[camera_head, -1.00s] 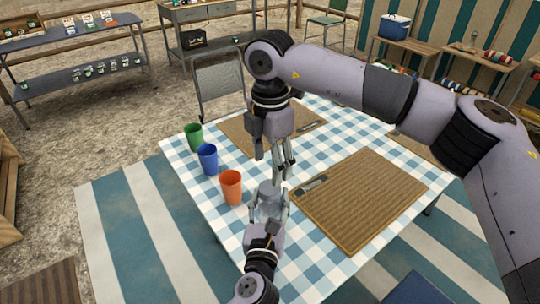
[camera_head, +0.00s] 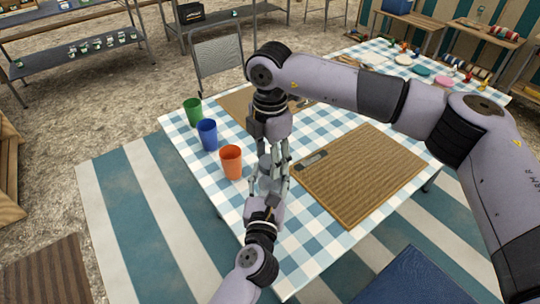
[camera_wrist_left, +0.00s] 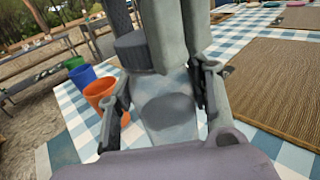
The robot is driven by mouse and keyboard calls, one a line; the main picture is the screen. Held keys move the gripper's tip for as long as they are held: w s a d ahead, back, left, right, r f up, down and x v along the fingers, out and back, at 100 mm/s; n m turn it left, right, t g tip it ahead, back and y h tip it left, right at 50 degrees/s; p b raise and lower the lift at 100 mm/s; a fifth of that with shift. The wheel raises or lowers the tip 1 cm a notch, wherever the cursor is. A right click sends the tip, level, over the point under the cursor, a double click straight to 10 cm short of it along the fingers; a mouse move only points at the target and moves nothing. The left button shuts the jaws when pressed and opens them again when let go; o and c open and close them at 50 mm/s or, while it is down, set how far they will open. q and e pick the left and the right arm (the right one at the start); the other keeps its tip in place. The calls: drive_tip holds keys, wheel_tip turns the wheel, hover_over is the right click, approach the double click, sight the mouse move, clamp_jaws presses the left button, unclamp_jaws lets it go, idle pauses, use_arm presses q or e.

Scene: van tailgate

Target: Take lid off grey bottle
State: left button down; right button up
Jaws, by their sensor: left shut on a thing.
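The grey bottle (camera_wrist_left: 168,108) stands between the fingers of my left gripper (camera_wrist_left: 163,100), which is shut on its body. Its darker ribbed lid (camera_wrist_left: 133,50) shows at the top left of the bottle in the left wrist view. In the head view my left gripper (camera_head: 267,186) holds the bottle at the near left part of the table. My right gripper (camera_head: 279,160) points down from above, its fingertips close beside the lid. Its fingers (camera_wrist_left: 178,35) stand near each other, in front of and beside the lid. Whether they touch it, or are open or shut, I cannot tell.
A green cup (camera_head: 193,112), a blue cup (camera_head: 207,135) and an orange cup (camera_head: 231,163) stand left of the bottle on the checkered table (camera_head: 215,185). The orange one is nearest. A woven mat (camera_head: 365,180) lies right of the grippers. A chair (camera_head: 219,65) stands behind.

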drive_tip(key=c, duration=0.9)
drive_tip(key=n, duration=0.4)
drive_tip(key=shift+c, duration=0.2)
drive_tip(key=n, duration=1.6)
drive_tip(key=shift+n, duration=0.3)
drive_tip(key=n, duration=0.4)
drive_tip(key=shift+r, duration=0.1)
drive_tip(key=n, duration=1.8)
drive_tip(key=shift+n, duration=0.3)
drive_tip(key=shift+r, duration=0.2)
